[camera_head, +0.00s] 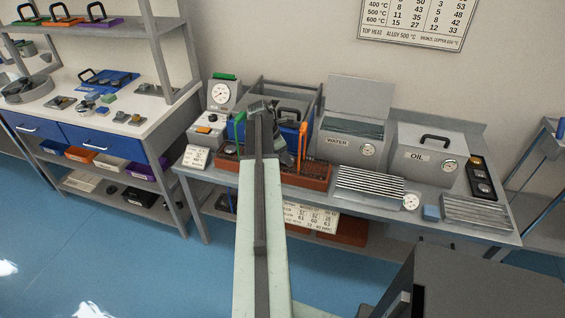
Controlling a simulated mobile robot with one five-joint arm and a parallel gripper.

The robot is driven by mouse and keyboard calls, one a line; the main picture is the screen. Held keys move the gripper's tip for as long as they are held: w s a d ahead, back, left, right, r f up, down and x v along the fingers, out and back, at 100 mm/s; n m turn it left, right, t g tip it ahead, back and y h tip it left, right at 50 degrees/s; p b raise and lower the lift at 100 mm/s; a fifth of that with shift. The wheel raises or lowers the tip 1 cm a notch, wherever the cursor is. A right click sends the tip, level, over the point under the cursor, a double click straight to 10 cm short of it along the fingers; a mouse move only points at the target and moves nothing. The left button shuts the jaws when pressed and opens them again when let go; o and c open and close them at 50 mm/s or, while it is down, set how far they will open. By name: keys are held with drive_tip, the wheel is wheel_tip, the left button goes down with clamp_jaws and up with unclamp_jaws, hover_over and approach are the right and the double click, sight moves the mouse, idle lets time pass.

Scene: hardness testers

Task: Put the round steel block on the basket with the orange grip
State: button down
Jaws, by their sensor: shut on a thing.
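My arm reaches up the middle to the bench, and my gripper (264,108) is above the brick-red stand, in front of a blue unit (290,132). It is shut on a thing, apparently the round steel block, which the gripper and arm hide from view. An upright orange grip (302,146) stands just right of my gripper, at the brick-red stand (305,181). Its basket cannot be made out behind my arm. A green grip (240,131) stands just left of my gripper. Whether the held thing touches a basket I cannot tell.
The grey WATER tank (337,147), its lid raised, and the closed OIL tank (424,168) stand to the right. A ribbed rack (370,187) lies in front. A dial gauge unit (221,94) stands at left. A drawer bench (100,143) with small blocks is farther left.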

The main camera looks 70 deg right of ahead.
drive_tip(key=shift+w+a+f, duration=0.1)
drive_tip(key=shift+w+f, duration=0.05)
drive_tip(key=shift+f, duration=0.25)
drive_tip(key=c, duration=0.9)
unclamp_jaws()
drive_tip(key=shift+r+p, duration=0.6)
drive_tip(key=shift+p, duration=0.1)
drive_tip(key=p+v, duration=1)
drive_tip(key=v, duration=0.1)
drive_tip(key=shift+a, duration=0.2)
